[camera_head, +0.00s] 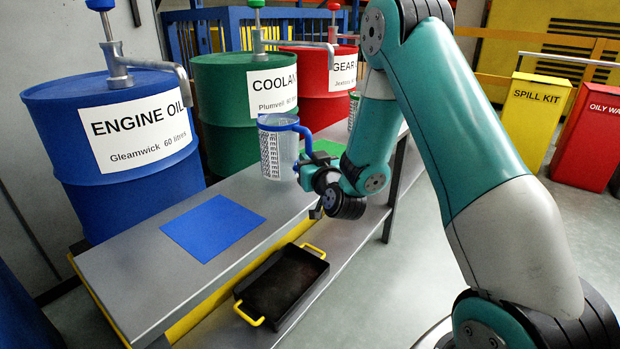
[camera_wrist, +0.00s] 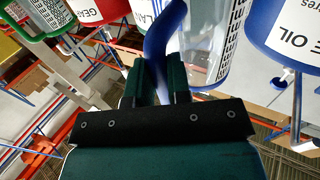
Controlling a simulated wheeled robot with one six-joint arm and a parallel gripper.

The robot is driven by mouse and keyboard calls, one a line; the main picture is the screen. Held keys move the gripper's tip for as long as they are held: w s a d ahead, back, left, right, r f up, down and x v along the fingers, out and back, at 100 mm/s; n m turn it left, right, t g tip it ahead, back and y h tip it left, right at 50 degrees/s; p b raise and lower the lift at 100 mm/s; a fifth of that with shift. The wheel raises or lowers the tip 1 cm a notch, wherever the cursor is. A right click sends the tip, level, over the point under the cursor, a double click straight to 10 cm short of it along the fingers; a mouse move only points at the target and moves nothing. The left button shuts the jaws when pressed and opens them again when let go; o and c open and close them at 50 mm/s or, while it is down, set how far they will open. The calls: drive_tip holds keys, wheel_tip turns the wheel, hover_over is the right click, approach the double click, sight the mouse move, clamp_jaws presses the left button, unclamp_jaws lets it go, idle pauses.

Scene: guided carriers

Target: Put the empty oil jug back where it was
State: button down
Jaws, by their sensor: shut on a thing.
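The oil jug (camera_head: 277,152) is a clear measuring jug with a blue rim, a blue handle and dark scale marks. It looks empty and upright, near the bench between the blue mat (camera_head: 213,227) and the green mat (camera_head: 325,147). I cannot tell whether its base touches the bench. My gripper (camera_head: 303,168) is shut on the blue handle, on the jug's right side. In the wrist view the fingers (camera_wrist: 163,84) close around the handle (camera_wrist: 157,45), with the jug body (camera_wrist: 205,45) to their right. The blue mat is bare.
Blue engine oil (camera_head: 125,145), green coolant (camera_head: 235,115) and red gear oil (camera_head: 305,95) drums with pumps stand behind the bench (camera_head: 150,275). A second, green-rimmed jug (camera_head: 353,107) stands farther back. A black tray (camera_head: 283,285) with yellow handles sits on the lower shelf.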

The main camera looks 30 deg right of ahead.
drive_tip(key=shift+f+b, duration=0.55)
drive_tip(key=shift+f, duration=0.8)
drive_tip(key=c, duration=1.1)
unclamp_jaws()
drive_tip(key=shift+o, duration=0.2)
drive_tip(key=shift+r, duration=0.2)
